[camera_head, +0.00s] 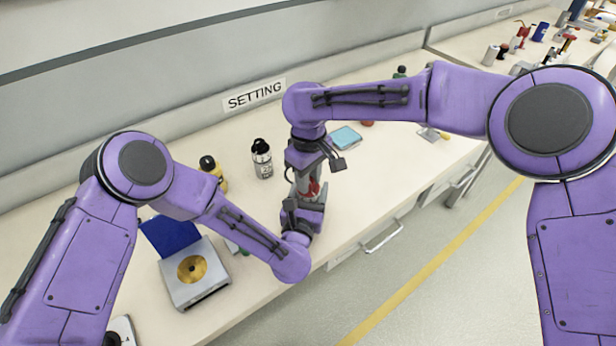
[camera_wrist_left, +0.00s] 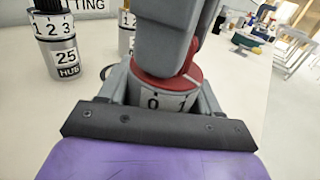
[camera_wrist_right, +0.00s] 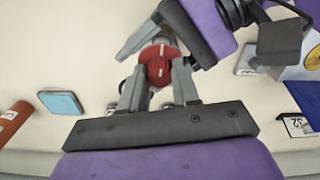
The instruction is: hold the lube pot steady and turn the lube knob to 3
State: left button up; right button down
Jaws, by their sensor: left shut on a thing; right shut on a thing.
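The lube pot (camera_head: 310,190) is a grey pot with a red knob on top, standing between my two grippers. In the left wrist view its pale scale band (camera_wrist_left: 166,103) shows 0 and 1; the rest of the scale is hidden. My left gripper (camera_head: 303,210) is shut around the pot's body from the near side. My right gripper (camera_head: 310,172) comes down from above and is shut on the red knob (camera_wrist_right: 160,68). The knob also shows in the left wrist view (camera_wrist_left: 160,86), partly covered by the right fingers. I cannot tell which number the knob points to.
A black-topped HUB pot (camera_head: 262,160) and a yellow pot (camera_head: 216,172) stand to the left, near the SETTING sign (camera_head: 254,95). A grey box (camera_head: 210,292) with an open blue lid sits at lower left. A light-blue block (camera_head: 345,137) lies behind.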

jog(key=n, duration=0.6)
jog(key=shift+a, duration=0.1)
jog(key=n, duration=0.6)
jog(key=shift+s+r, duration=0.1)
jog(key=shift+a, duration=0.1)
dwell(0.4)
jog(key=c, duration=0.8)
grip_release()
notch_tip(320, 180, up, 12)
